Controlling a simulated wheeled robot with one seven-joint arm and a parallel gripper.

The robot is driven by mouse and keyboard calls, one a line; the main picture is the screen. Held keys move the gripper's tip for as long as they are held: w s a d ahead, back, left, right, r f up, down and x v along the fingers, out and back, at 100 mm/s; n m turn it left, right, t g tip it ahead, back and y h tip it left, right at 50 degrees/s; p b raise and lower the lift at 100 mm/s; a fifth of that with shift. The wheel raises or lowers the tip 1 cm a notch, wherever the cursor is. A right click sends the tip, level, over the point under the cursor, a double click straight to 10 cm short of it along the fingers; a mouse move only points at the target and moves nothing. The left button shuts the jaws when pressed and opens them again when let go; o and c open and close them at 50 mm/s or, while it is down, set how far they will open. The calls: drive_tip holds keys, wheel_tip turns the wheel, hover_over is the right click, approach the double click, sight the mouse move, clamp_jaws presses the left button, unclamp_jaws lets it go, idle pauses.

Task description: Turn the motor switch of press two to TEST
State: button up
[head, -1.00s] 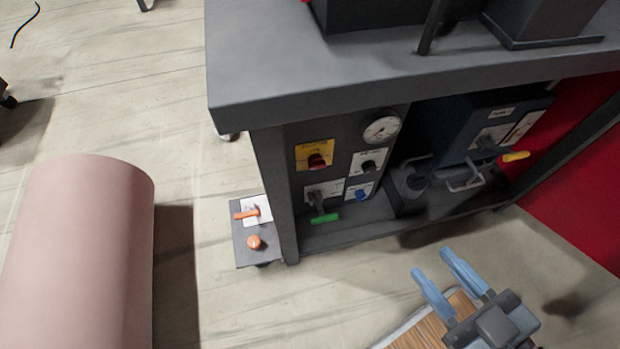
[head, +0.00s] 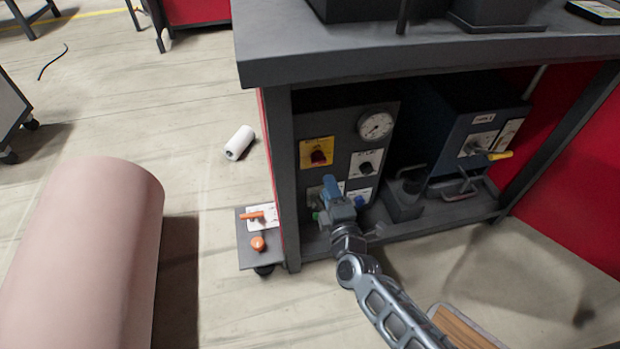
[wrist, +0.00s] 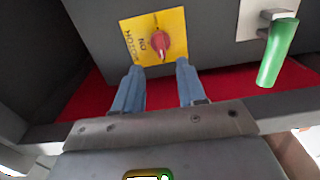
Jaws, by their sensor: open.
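A yellow plate (head: 317,152) with a red knob (head: 318,157) is at the upper left of a grey control panel under the bench. In the wrist view the plate (wrist: 140,30) bears lettering that seems to read MOTOR and ON, and the red knob (wrist: 161,43) stands just beyond my fingertips. I cannot tell which setting the knob points to. My gripper (head: 330,186) is open, in front of the lower left of the panel. In the wrist view its two blue fingers (wrist: 157,78) are apart with nothing between them.
A green handle (wrist: 278,52) is right of the fingers in the wrist view. A black knob (head: 366,167), blue knob (head: 361,201) and gauge (head: 375,126) share the panel. An orange-handled box (head: 257,243) stands left.

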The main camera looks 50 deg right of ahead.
sight(320, 163)
drive_tip(key=b+x, duration=0.3)
drive_tip(key=x, duration=0.5)
clamp_jaws()
idle(0.4)
